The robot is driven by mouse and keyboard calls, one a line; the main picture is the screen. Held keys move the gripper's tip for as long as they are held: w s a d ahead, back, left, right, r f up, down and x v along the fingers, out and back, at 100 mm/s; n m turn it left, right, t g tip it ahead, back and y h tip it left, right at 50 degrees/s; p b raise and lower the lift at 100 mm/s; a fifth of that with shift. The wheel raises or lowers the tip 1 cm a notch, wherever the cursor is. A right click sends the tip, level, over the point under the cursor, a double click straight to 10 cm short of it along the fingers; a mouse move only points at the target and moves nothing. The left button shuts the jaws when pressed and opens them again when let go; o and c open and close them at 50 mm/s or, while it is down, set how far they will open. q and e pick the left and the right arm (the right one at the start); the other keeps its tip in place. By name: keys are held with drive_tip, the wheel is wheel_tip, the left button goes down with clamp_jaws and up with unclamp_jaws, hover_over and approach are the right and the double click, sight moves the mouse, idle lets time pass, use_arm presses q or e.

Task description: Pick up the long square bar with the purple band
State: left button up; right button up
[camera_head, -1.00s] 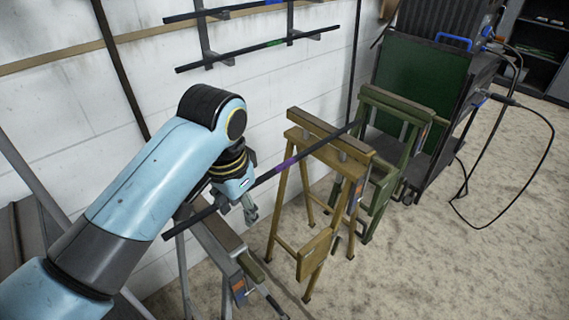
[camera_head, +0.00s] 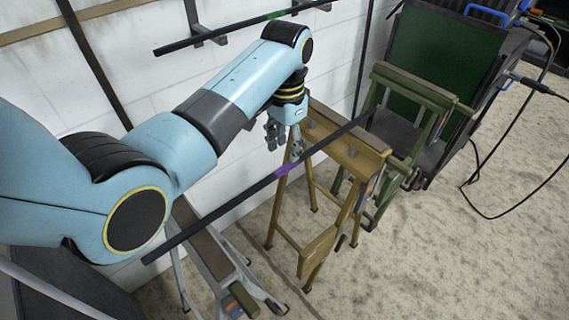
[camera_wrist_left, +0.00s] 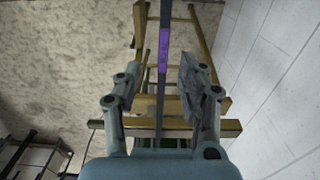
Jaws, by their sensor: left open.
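The long square bar (camera_head: 230,204) is dark with a purple band (camera_head: 281,171) near its middle. My left gripper (camera_head: 283,142) is open and empty, just beyond the bar on the wall side in the head view. In the left wrist view the bar (camera_wrist_left: 160,92) runs lengthwise between the two open fingers (camera_wrist_left: 158,90), and the purple band (camera_wrist_left: 163,48) shows a little past the fingertips. The fingers are apart from the bar. My right gripper is not in view.
Another dark bar with a green band (camera_head: 230,35) rests on wall brackets. The floor at right is clear apart from cables.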

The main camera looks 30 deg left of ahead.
sight(286, 166)
use_arm(q)
drive_tip(key=f, duration=0.2)
drive_tip(key=shift+w+d+f, duration=0.2)
drive_tip(key=shift+w+f, duration=0.05)
drive_tip(key=shift+f, duration=0.1)
drive_tip(key=f, duration=0.3)
drive_tip(key=shift+w+a+f, duration=0.1)
drive_tip(key=shift+a+f, duration=0.1)
drive_tip(key=shift+a, duration=0.15)
drive_tip(key=shift+d+f, duration=0.1)
drive_tip(key=shift+f, duration=0.05)
drive_tip(key=shift+c, duration=2)
clamp_jaws()
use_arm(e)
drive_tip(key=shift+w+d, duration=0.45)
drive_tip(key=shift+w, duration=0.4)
